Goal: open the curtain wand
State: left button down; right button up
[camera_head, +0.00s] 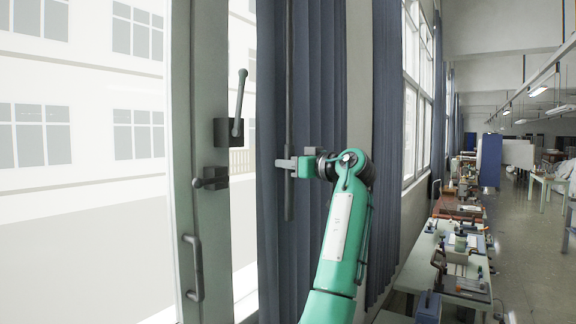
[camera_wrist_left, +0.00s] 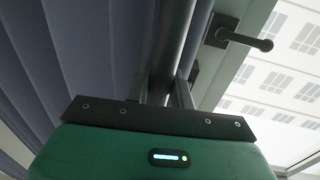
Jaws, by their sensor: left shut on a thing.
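The curtain wand (camera_head: 289,90) is a thin dark upright rod in front of the blue-grey curtain (camera_head: 325,90). In the left wrist view the wand (camera_wrist_left: 178,45) runs up from between the fingers. My left gripper (camera_head: 285,163) is shut on the wand near its lower part; in the left wrist view the fingers (camera_wrist_left: 168,92) stand on both sides of it. The curtain hangs in folds to the right of the window frame and also fills the left of the wrist view (camera_wrist_left: 80,60). My right gripper is not in view.
The window frame (camera_head: 208,100) left of the curtain carries a lever handle (camera_head: 238,105), a latch (camera_head: 210,179) and a pull handle (camera_head: 195,268). Workbenches (camera_head: 445,255) with tools line the wall at right. Open floor (camera_head: 530,260) lies beyond them.

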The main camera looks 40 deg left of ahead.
pick_arm(q)
jog(key=shift+w, duration=0.65)
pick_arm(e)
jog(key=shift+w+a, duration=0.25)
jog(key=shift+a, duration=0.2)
pick_arm(q)
jog(key=c, duration=1.3)
grip_release()
jog(key=shift+o, duration=0.2)
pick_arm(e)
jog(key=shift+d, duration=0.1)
pick_arm(q)
jog(key=s+d+b, duration=0.1)
jog(key=d+b, duration=0.4)
jog(key=d, duration=0.8)
jog(key=shift+s+d, duration=0.25)
jog(key=shift+d, duration=0.1)
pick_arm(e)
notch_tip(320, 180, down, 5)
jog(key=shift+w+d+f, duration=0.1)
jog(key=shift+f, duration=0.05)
